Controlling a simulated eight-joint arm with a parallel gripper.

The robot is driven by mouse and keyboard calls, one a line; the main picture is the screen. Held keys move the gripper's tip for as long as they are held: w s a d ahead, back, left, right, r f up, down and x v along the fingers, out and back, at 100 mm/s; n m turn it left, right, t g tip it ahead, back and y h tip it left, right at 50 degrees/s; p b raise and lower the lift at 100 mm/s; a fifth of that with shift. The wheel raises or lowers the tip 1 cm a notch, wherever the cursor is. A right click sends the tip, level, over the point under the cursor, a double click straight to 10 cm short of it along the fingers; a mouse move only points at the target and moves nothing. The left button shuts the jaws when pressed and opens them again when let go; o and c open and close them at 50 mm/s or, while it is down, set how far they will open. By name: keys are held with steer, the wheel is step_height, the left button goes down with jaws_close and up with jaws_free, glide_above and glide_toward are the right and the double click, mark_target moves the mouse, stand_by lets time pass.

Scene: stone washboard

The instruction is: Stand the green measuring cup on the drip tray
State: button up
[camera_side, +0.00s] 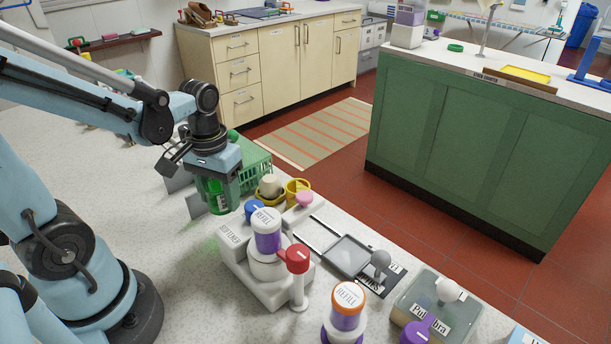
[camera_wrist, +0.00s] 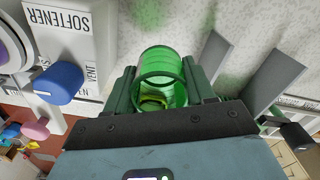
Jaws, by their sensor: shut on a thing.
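The green measuring cup (camera_side: 217,197) is see-through and sits between the fingers of my gripper (camera_side: 214,180) in the side view. In the wrist view the cup (camera_wrist: 162,78) shows its round opening, with a finger on either side of it. My gripper (camera_wrist: 160,90) is shut on it. The cup is left of the white softener dispenser (camera_side: 236,252), over the speckled counter; its exact height cannot be told. I cannot tell for sure which thing is the drip tray; a flat dark-framed tray with a pale panel (camera_side: 349,254) lies right of the dispenser.
Two grey upright plates (camera_wrist: 272,80) stand near the cup. A green basket (camera_side: 254,165), yellow cups (camera_side: 297,188) and a blue knob (camera_wrist: 59,83) are close by. A red-capped post (camera_side: 297,262) and a refill bottle (camera_side: 346,310) stand in front. The left counter has bare room.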

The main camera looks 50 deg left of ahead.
steer(key=shift+r, duration=2.55)
steer(key=w+d+r, duration=0.1)
steer(key=w+d, duration=0.2)
steer(key=d, duration=0.1)
steer(key=w+d+r, duration=0.2)
steer(key=w+d, duration=0.1)
steer(key=d, duration=0.1)
steer(key=w+d+r, duration=0.2)
steer(key=w+d, duration=0.1)
steer(key=d, duration=0.2)
steer(key=shift+w+d, duration=0.1)
steer(key=shift+w, duration=0.25)
glide_above(349, 255)
steer(key=shift+d+f, duration=0.3)
steer(key=shift+f, duration=0.3)
step_height(349, 255, down, 6)
steer(key=shift+a, duration=0.25)
steer(key=shift+f, duration=3.75)
